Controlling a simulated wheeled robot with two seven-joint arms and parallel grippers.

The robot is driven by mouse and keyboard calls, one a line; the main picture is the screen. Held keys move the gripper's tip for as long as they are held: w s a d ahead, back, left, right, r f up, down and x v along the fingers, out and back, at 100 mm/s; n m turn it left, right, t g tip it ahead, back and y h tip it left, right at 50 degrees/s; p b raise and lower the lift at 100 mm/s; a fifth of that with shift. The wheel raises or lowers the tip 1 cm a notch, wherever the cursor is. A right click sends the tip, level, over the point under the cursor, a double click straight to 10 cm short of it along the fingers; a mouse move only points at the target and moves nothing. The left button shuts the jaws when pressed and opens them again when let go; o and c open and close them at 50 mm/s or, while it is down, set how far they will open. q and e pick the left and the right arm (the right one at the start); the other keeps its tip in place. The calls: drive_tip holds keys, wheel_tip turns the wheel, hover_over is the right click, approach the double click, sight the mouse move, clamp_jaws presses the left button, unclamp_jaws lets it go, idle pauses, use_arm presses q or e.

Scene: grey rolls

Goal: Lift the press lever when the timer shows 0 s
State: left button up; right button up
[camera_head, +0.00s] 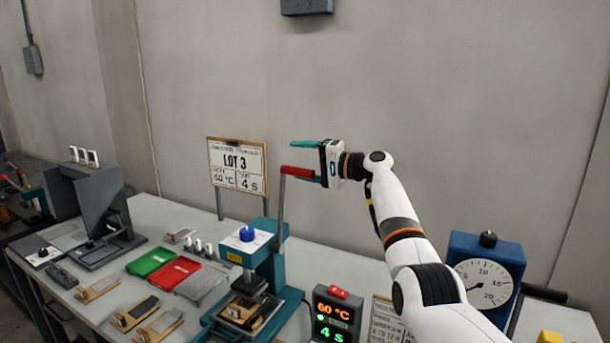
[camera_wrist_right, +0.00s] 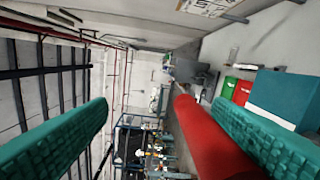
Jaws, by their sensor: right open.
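The teal press (camera_head: 268,268) stands on the table with a blue knob on its top and a dark plate under its head. Its grey lever (camera_head: 281,212) points up and ends in a red handle (camera_head: 297,171). My right gripper (camera_head: 299,160) is open at the handle, with one teal finger above it and one beside its lower side. In the right wrist view, the red handle (camera_wrist_right: 208,140) lies between the fingers, close to the right one. The timer display (camera_head: 335,320) reads 60 °C and 4 s. My left gripper is not in view.
A board (camera_head: 237,165) behind reads LOT 3, 60 °C, 4 s. Green (camera_head: 150,262) and red (camera_head: 173,273) trays lie left of the press. A blue dial gauge (camera_head: 485,275) stands at the right, behind my right arm. Small wooden pieces (camera_head: 135,313) lie in front.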

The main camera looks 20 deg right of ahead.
drive_tip(key=o, duration=0.5)
drive_tip(key=shift+t, duration=0.4)
drive_tip(key=r, duration=0.5)
drive_tip(key=shift+d, duration=0.35)
wheel_tip(320, 180, up, 2)
drive_tip(key=shift+a, duration=0.1)
drive_tip(key=c, duration=0.8)
drive_tip(key=shift+s+r, duration=0.2)
drive_tip(key=shift+w+f, duration=0.25)
drive_tip(key=shift+s+r, duration=0.1)
